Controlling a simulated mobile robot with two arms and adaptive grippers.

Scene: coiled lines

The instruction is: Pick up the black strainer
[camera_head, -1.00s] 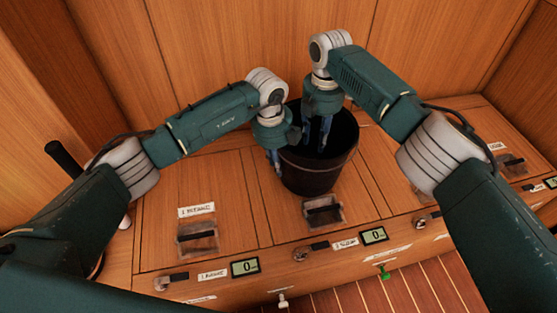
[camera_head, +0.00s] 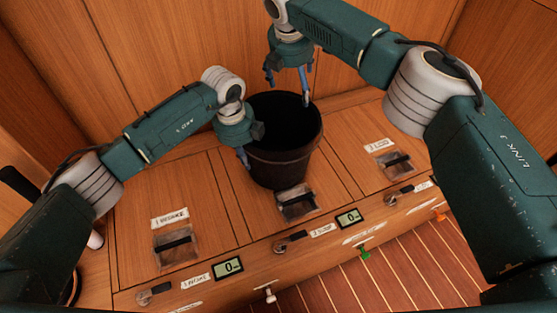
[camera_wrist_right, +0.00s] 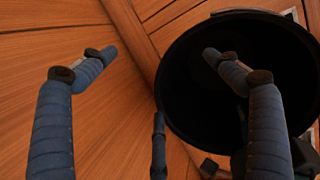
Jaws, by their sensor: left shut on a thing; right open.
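The black strainer (camera_head: 284,160), a deep bucket-like vessel, stands upright on the wooden counter. My left gripper (camera_head: 245,157) is shut on its left rim, with one finger showing outside the wall. The other finger is hidden in the head view. My right gripper (camera_head: 287,88) is open and empty above the strainer's back edge. One of its fingers hangs over the opening and the other is to the left, behind the rim. In the right wrist view the strainer's dark round mouth (camera_wrist_right: 190,70) lies below the right finger of my open right gripper (camera_wrist_right: 158,62).
The wooden counter (camera_head: 140,212) has several small clear boxes, such as one in front of the strainer (camera_head: 297,205) and one at the left (camera_head: 175,247). Digital displays (camera_head: 228,268) line the front edge. Wooden walls close off the back.

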